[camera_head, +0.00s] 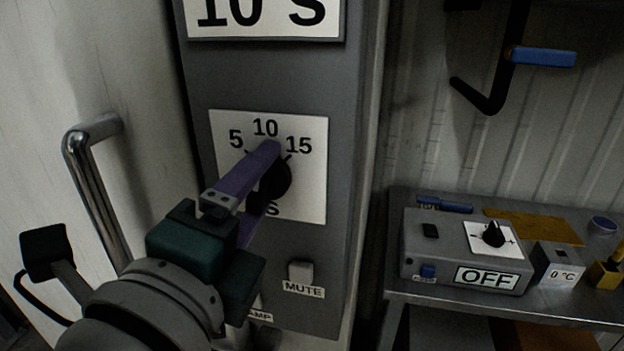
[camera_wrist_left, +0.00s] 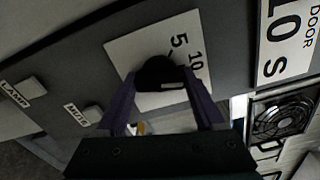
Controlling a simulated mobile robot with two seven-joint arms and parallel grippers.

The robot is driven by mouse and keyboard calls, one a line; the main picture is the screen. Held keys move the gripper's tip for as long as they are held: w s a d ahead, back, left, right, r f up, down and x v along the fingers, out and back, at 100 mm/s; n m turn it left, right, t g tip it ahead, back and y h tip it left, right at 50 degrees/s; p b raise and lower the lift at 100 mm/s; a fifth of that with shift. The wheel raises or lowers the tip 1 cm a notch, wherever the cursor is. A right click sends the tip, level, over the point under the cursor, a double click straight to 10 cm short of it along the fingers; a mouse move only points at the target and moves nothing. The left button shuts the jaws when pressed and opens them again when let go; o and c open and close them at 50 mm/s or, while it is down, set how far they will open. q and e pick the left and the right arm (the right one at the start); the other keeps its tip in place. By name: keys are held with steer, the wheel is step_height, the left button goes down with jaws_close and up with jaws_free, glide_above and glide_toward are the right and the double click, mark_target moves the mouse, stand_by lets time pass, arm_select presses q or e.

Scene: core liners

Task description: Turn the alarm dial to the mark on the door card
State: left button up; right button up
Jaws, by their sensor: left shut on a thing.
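The alarm dial (camera_head: 275,182) is a black knob on a white plate (camera_head: 312,190) marked 5, 10 and 15, on a grey panel. My left gripper (camera_head: 268,165) is shut on the dial, its purple fingers on either side of the knob. The left wrist view also shows the dial (camera_wrist_left: 158,74) between the fingers, with a pale mark on it. I cannot tell exactly which number the dial points to. The door card (camera_head: 265,15) above the plate reads 10 S; in the left wrist view the card (camera_wrist_left: 290,40) also shows DOOR. My right gripper is not in view.
A MUTE button (camera_head: 301,272) and a LAMP button (camera_wrist_left: 22,92) sit below the dial. A metal handle (camera_head: 95,200) stands out at the left. At the right, a bench (camera_head: 400,286) holds a grey box (camera_head: 425,262) with an OFF label.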

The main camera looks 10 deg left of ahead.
arm_select(q)
steer(key=shift+n+b, duration=0.65)
steer(key=shift+n, duration=0.65)
steer(key=o, duration=1.4)
steer(key=shift+s+a+b, duration=0.15)
steer(key=shift+s+b, duration=1.85)
steer(key=shift+s, duration=2.95)
